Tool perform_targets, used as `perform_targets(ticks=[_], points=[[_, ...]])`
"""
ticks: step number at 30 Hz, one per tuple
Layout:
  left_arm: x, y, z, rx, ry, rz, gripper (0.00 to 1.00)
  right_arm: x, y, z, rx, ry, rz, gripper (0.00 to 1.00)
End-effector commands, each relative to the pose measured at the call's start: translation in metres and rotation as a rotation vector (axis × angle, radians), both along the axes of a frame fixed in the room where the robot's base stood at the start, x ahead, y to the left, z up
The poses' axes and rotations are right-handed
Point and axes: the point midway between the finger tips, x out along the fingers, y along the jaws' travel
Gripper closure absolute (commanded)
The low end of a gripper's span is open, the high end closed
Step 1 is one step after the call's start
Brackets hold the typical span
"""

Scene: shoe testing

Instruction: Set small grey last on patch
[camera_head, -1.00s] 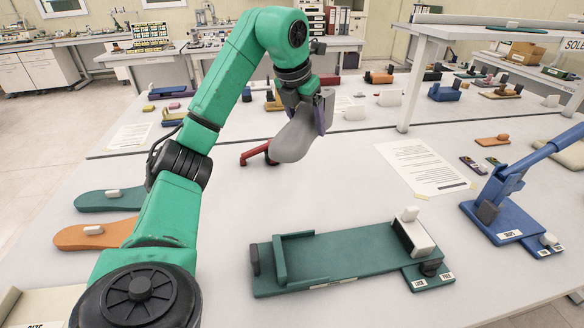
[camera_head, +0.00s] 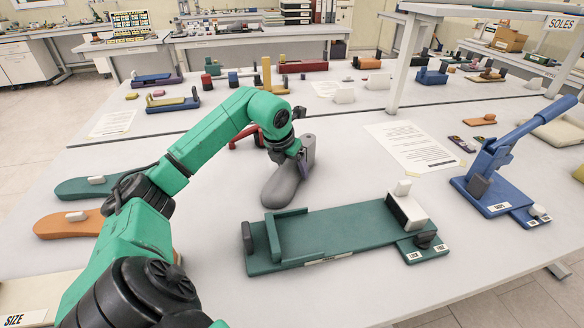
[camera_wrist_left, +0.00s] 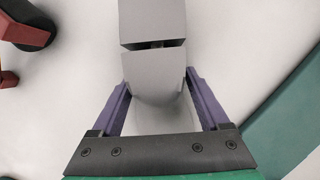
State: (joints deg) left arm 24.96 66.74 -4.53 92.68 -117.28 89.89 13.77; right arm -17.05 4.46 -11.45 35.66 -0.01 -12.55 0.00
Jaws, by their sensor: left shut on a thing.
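The small grey last (camera_head: 282,186) hangs toe down and tilted from my left gripper (camera_head: 304,158), over the white table behind the green fixture. In the left wrist view the last (camera_wrist_left: 153,22) sits between the two purple fingers of my left gripper (camera_wrist_left: 158,78), which are shut on it. I cannot tell whether its toe touches the table. No patch can be clearly made out; the arm and last may hide part of the table. My right gripper is not in view.
A green fixture (camera_head: 330,236) with a white block lies in front of the last. A blue lever press (camera_head: 497,168) stands at the right. Orange (camera_head: 70,226) and green (camera_head: 85,188) soles lie at the left. A red piece is partly hidden behind my arm.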

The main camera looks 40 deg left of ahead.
Motion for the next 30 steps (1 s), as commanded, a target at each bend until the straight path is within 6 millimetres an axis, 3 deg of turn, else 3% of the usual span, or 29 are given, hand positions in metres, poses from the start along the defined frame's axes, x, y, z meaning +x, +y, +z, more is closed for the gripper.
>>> perform_targets(ticks=[5,6,7,17,30], points=[[0.000,0.000,-0.003,0.000,-0.001,0.000,1.00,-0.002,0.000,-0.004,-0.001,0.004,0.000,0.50],[0.000,0.000,-0.002,0.000,0.001,0.000,0.06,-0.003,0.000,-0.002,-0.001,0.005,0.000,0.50],[0.000,0.000,-0.002,0.000,0.001,0.000,0.00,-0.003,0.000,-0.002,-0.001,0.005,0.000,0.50],[-0.002,0.000,0.007,0.001,-0.001,-0.001,0.00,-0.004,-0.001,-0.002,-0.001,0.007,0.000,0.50],[-0.041,-0.007,0.105,0.001,-0.002,0.000,0.00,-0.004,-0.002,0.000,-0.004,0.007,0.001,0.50]])
